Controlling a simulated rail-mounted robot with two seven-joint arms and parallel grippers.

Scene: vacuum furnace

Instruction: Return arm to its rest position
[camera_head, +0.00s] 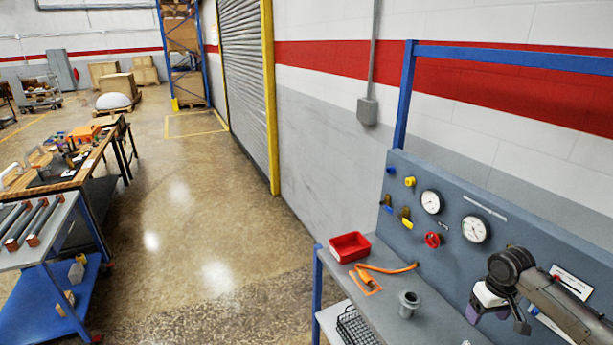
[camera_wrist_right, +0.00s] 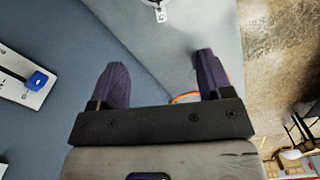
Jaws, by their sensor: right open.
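My right arm reaches in from the lower right in the head view. Its gripper (camera_head: 497,318) hangs in front of the grey gauge panel (camera_head: 462,187), above the right end of the grey bench (camera_head: 388,303). In the right wrist view the two purple fingers of the gripper (camera_wrist_right: 163,68) stand wide apart with nothing between them. My left arm and gripper are not in view.
A red valve knob (camera_head: 432,239) juts from the panel. Open floor (camera_head: 190,240) lies left of the bench.

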